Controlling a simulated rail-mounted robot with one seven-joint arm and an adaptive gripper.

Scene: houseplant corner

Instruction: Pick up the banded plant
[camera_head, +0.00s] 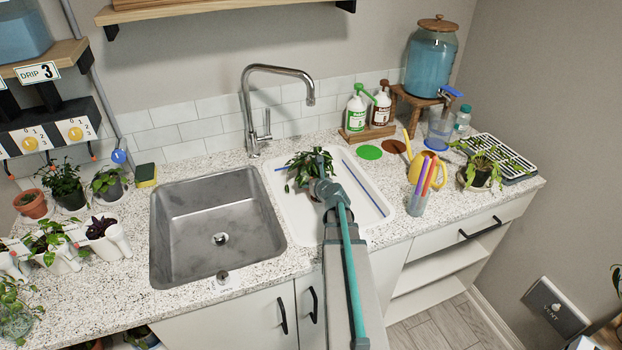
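A dark green leafy plant (300,168) stands in the white tray (375,216), at its back left, right of the sink. My gripper (322,180) reaches in from the front and is right at this plant, overlapping its right side. The fingers are small and mixed with the leaves, so I cannot tell whether they are open or shut, or touching it. The plant's pot is hidden and no band shows on it. Other potted plants stand at the far left, such as a dark leafy one (65,188), and one at the right (480,171). I cannot make out a band on any.
The steel sink (205,262) with a tall faucet (247,105) lies to the left. A cup of coloured markers (417,202) and a yellow watering can (436,176) stand right of the tray. Two bottles (357,112) stand behind it. The counter front (130,305) has some clear room.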

